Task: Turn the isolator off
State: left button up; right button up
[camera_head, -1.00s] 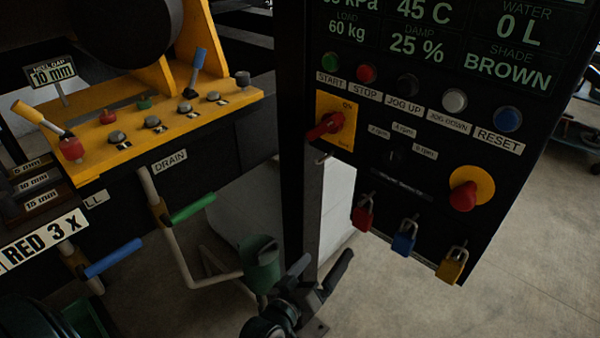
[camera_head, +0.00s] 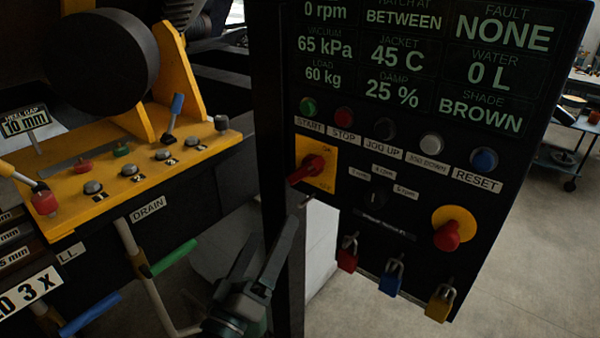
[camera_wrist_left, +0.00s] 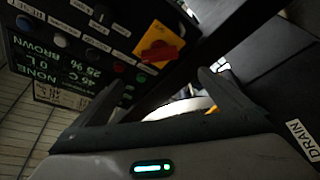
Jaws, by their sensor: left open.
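The isolator is a red rotary handle (camera_head: 308,168) on a yellow plate (camera_head: 328,178) at the left edge of the black control panel. The plate has a label at its top and another at its bottom, hard to read now. The handle lies slanted, one end low on the left. It also shows in the left wrist view (camera_wrist_left: 158,50), beyond the fingers. My left gripper (camera_head: 268,240) is open and empty, below and left of the isolator and apart from it. Its fingers also show in the left wrist view (camera_wrist_left: 150,92). My right gripper is not in view.
The panel also carries a red knob on a yellow disc (camera_head: 447,235), a row of buttons such as the blue one (camera_head: 484,159), and padlocks (camera_head: 391,279) along its lower edge. A dark post (camera_head: 270,120) stands beside the panel. A yellow lever console (camera_head: 125,180) is at left.

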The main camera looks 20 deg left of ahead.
aim_at(300, 174)
pick_arm(q)
jog(key=p+x, duration=0.1)
jog(key=x, duration=1.5)
jog(key=shift+w, duration=0.1)
jog(key=shift+w+r, duration=0.1)
jog(key=shift+w, duration=0.4)
jog(key=shift+c, duration=0.4)
jog(key=c, duration=1)
